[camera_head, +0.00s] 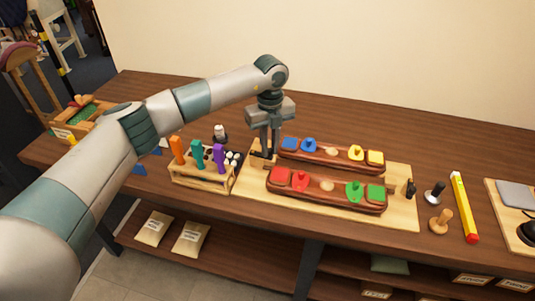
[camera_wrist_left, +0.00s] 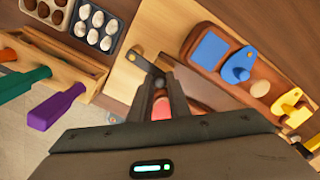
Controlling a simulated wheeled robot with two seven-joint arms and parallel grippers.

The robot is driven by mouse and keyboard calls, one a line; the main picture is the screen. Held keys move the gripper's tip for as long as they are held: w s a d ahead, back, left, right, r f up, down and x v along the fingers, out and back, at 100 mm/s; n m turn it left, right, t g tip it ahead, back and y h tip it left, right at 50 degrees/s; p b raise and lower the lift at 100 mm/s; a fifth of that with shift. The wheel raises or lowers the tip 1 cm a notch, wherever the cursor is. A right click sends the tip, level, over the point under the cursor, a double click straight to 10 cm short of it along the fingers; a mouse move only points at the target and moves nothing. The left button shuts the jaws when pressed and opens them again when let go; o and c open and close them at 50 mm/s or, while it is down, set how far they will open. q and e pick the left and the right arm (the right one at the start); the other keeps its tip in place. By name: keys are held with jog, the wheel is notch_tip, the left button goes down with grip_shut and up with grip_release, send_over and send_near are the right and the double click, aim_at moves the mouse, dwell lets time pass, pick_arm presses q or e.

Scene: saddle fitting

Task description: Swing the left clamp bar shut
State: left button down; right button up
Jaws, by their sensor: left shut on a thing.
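The left clamp bar (camera_wrist_left: 143,63) is a short dark bar on a light wood block at the left end of the fitting board (camera_head: 405,213). My left gripper (camera_head: 264,153) is above that end, pointing down. In the left wrist view its fingertips (camera_wrist_left: 158,78) are shut on the bar, and they hide part of it. Two brown wooden saddles lie on the board: the back one (camera_head: 331,162) holds blue and yellow pieces, the front one (camera_head: 327,198) red and green pieces. The dark right clamp (camera_head: 410,188) stands upright at the board's right end. My right gripper is not in view.
A wooden rack (camera_head: 203,180) with orange, teal and purple handled tools stands close left of the board. To the right are a black-knobbed peg (camera_head: 434,192), a wooden peg (camera_head: 440,221) and a yellow-red stick (camera_head: 464,207). The table's back strip is mostly clear.

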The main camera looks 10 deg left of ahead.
pick_arm(q)
jog(key=shift+w+n+b, duration=0.3)
jog(key=shift+w+n, duration=0.05)
jog(key=shift+n, duration=0.35)
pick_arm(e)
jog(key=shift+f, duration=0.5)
pick_arm(q)
jog(key=shift+r, duration=0.1)
jog(key=c, duration=1.7)
grip_release()
jog(key=shift+o, duration=0.2)
jog(key=shift+r, duration=0.1)
